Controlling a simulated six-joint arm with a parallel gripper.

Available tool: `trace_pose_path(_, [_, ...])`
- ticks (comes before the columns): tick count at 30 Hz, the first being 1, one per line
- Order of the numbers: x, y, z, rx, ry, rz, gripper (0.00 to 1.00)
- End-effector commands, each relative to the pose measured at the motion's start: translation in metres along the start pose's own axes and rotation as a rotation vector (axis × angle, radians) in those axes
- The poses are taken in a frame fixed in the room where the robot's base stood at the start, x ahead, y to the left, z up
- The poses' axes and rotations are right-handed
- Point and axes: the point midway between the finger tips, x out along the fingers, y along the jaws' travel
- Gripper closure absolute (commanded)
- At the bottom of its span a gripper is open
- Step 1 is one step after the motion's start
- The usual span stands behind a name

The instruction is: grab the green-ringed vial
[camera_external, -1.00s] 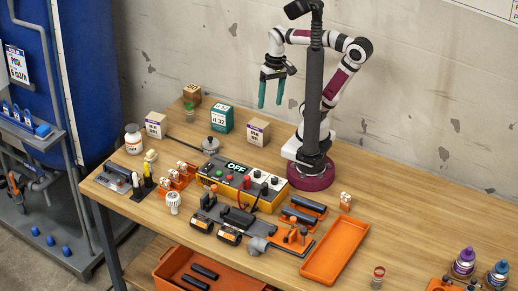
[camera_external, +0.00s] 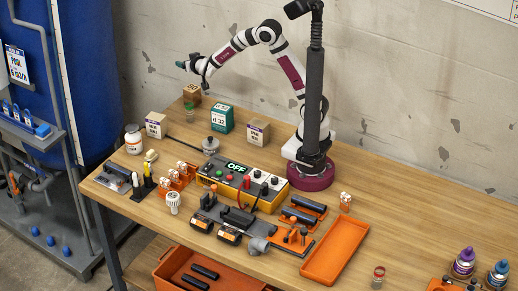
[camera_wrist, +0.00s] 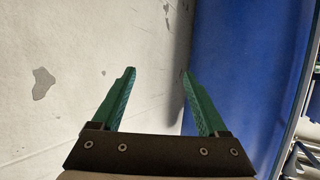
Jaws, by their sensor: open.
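The green-ringed vial (camera_external: 189,109) stands upright at the back left of the table, just in front of a small brown box. It is small and partly blurred in the external view, and does not show in the wrist view. My gripper (camera_external: 181,65) is above and slightly left of the vial, well clear of it, with its fingers pointing left. In the wrist view the green fingers (camera_wrist: 157,73) are apart with nothing between them, facing the wall and the blue tank.
The brown box (camera_external: 191,93), a teal box (camera_external: 222,119) and a grey-brown box (camera_external: 153,125) stand near the vial. A red-ringed vial (camera_external: 378,276) stands at the front right. The blue tank (camera_external: 85,75) is beyond the table's left end.

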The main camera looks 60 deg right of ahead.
Motion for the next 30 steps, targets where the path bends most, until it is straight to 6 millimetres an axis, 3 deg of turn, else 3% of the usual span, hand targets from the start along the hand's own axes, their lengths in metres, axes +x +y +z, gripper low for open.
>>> trace_pose_path(1, [0.012,0.001,0.035,-0.014,-0.017,0.001,0.23])
trace_pose_path(6, [0.047,0.001,0.123,-0.009,-0.014,-0.005,0.23])
trace_pose_path(9, [0.063,0.0,0.162,-0.006,-0.01,-0.006,0.23])
trace_pose_path(12, [0.073,0.0,0.184,-0.001,-0.008,-0.007,0.23])
trace_pose_path(21, [0.117,-0.001,0.189,0.004,-0.006,-0.006,0.23])
trace_pose_path(30, [0.125,-0.001,0.189,0.003,-0.008,-0.008,0.23])
